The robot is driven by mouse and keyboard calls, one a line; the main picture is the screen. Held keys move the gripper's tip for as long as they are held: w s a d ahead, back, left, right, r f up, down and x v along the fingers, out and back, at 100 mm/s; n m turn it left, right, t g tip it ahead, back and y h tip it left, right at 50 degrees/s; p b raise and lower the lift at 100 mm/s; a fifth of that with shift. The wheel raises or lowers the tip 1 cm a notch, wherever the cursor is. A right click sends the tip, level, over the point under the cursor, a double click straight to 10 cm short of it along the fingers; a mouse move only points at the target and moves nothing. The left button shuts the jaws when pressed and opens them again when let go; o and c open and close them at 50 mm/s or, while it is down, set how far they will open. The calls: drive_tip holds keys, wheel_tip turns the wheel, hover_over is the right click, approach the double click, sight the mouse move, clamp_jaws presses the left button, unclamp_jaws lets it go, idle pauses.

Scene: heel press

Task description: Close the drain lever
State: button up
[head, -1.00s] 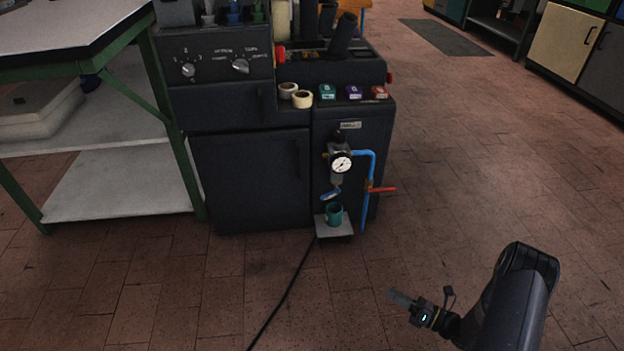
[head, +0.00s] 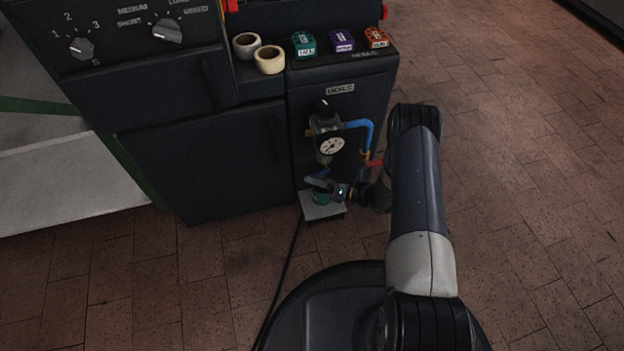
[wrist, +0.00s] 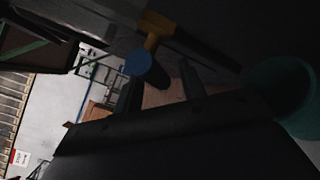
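The drain lever is the small blue handle (head: 323,173) under the regulator with the round white gauge (head: 332,146). In the wrist view its blue end (wrist: 138,63) hangs from a brass-coloured valve body (wrist: 156,26). My gripper (head: 316,183) is at the lever, just above the teal cup, and partly hides both. In the wrist view the two dark fingers of my gripper (wrist: 161,86) stand apart with a gap between them. The blue end shows near that gap; the dim picture does not show whether it touches a finger.
The teal cup (head: 321,198) stands on a small grey shelf (head: 325,212) close below my gripper; it also fills the right of the wrist view (wrist: 281,92). A blue pipe (head: 358,125) with a red lever (head: 375,163) is just right. Open floor lies to the right.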

drive_tip(key=shift+w+a, duration=0.1)
drive_tip(key=shift+a, duration=0.4)
clamp_jaws()
idle(0.3)
